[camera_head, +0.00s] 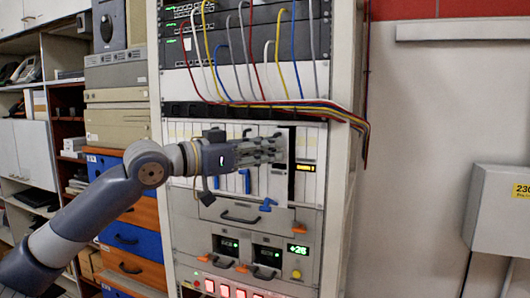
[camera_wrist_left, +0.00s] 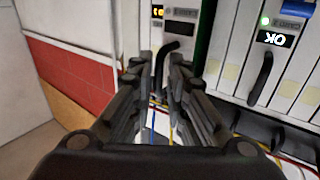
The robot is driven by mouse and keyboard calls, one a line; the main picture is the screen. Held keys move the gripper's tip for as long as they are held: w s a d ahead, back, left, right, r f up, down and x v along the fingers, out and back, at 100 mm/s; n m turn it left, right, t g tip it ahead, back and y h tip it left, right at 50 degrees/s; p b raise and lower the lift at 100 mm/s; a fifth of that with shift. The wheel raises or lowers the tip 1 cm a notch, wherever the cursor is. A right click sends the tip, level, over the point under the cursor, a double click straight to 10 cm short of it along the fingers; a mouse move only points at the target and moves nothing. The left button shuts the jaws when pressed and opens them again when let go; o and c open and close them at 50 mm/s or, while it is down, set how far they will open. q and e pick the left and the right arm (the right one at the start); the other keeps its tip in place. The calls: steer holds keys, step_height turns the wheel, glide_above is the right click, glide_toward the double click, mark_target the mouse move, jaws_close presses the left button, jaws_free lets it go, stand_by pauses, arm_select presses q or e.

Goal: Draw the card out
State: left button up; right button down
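In the head view the equipment rack holds a row of narrow upright cards (camera_head: 315,185). One card with a lit amber display (camera_head: 305,168) stands just right of a dark open slot (camera_head: 291,170). My left gripper (camera_head: 284,149) reaches in from the left in front of this row. My right gripper is not in view.
Several coloured cables (camera_head: 290,103) hang across the rack above the cards. A drawer (camera_head: 240,215) and a lit power panel (camera_head: 265,255) are below. A neighbouring card reads OK (camera_wrist_left: 272,39) upside down. A grey wall box (camera_head: 500,215) hangs at right.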

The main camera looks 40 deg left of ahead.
arm_select(q)
steer(key=shift+o, duration=0.4)
steer(key=shift+d+r, duration=0.25)
steer(key=shift+r, duration=0.1)
steer(key=shift+a, duration=0.1)
steer(key=shift+s, duration=0.15)
steer(key=v, duration=1.1)
steer(key=shift+s+a+f, duration=0.15)
steer(key=shift+s+f, duration=0.1)
steer(key=shift+f, duration=0.05)
